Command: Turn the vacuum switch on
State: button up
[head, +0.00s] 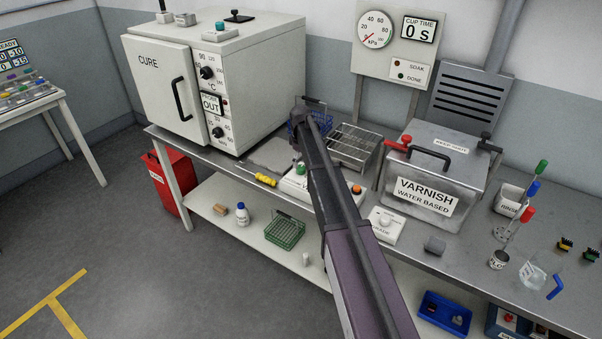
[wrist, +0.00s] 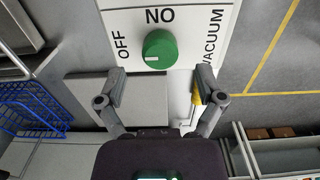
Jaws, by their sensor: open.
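The vacuum switch is a round green knob (wrist: 160,49) with a pale mark on its lower left part. It sits on a white panel (wrist: 192,22) lettered OFF, VACUUM and a word that reads NO in this view. My gripper (wrist: 161,80) is open and empty; its two fingers are apart, one on each side below the knob, and do not appear to touch it. In the head view a green knob (head: 300,168) shows on a white box (head: 326,199) beside my arm. My arm hides part of that box, and the fingers cannot be made out there.
A blue wire basket (wrist: 30,108) is at the left of the wrist view. In the head view the CURE oven (head: 160,82) stands left on the bench, a wire rack (head: 353,146) behind my arm and the varnish tank (head: 428,200) to the right. A yellow-handled tool (head: 265,180) lies left of the white box.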

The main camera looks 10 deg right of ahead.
aim_at(301, 167)
jog(key=shift+f+b, duration=1.55)
jog(key=shift+f, duration=0.3)
jog(key=c, duration=1.1)
